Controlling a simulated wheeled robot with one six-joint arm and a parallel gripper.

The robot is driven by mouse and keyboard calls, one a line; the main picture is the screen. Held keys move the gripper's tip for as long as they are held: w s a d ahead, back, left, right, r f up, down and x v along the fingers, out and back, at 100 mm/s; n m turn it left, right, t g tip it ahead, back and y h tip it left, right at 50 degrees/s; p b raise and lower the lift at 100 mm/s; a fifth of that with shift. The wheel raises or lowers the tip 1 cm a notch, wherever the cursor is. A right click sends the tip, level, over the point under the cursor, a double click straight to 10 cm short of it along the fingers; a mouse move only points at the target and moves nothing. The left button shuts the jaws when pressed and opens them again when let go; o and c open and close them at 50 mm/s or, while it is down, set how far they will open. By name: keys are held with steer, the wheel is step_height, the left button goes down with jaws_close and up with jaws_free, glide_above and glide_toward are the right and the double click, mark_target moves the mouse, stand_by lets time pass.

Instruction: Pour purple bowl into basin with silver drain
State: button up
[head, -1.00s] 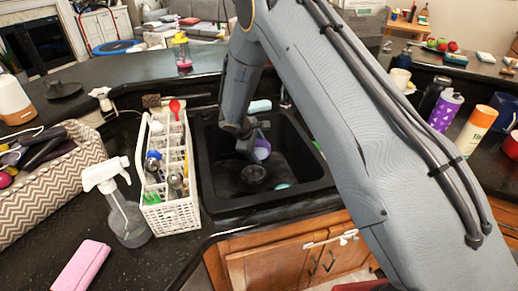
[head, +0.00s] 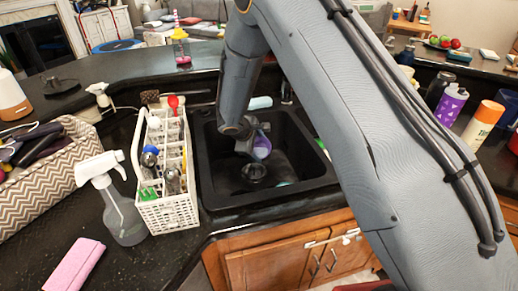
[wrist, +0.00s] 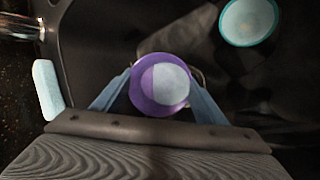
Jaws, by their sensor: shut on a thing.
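In the head view the purple bowl (head: 263,147) hangs tilted over the black sink basin (head: 215,165), its paler inside partly showing. My gripper (head: 250,142) is shut on it. In the wrist view the purple bowl (wrist: 143,98) sits between the blue-grey fingers of my gripper (wrist: 160,92). Its opening looks half purple and half pale; I cannot tell whether that is liquid or shading. Below it in the head view is a round black drain fitting (head: 254,173); no silver drain can be made out. My arm hides the area to the right of the basin.
A teal-rimmed bowl (wrist: 248,20) lies in the sink, beyond the purple bowl at the upper right of the wrist view. A pale bar (wrist: 47,88) lies at the sink's edge. A white utensil rack (head: 168,205) and spray bottle (head: 122,215) stand left of the basin.

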steer(key=shift+s+r+t+b, duration=0.1)
steer(key=shift+s+t+b, duration=0.3)
steer(key=shift+b, duration=0.6)
steer(key=shift+s+a+t+b, duration=0.15)
steer(key=shift+t+b, duration=0.35)
steer(key=shift+b, duration=1.6)
steer(key=shift+s+r+t+b, duration=0.25)
steer(key=shift+s+t+b, duration=0.05)
steer(key=shift+b, duration=1.2)
steer(key=shift+h+b, duration=0.3)
steer(key=shift+b, duration=0.45)
steer(key=shift+s+r+m+t+b, duration=0.2)
steer(key=shift+t+b, duration=0.2)
steer(key=shift+b, duration=1)
steer(key=shift+s+r+m+t+b, duration=0.15)
steer(key=shift+t+b, duration=0.25)
steer(key=shift+b, duration=1)
steer(key=shift+f+t+h+b, duration=0.2)
steer(key=shift+t+h+b, duration=0.1)
steer(key=shift+b, duration=1.25)
steer(key=shift+s+r+t+b, duration=0.1)
steer(key=shift+t+b, duration=0.2)
steer(key=shift+b, duration=0.8)
steer(key=shift+r, duration=0.15)
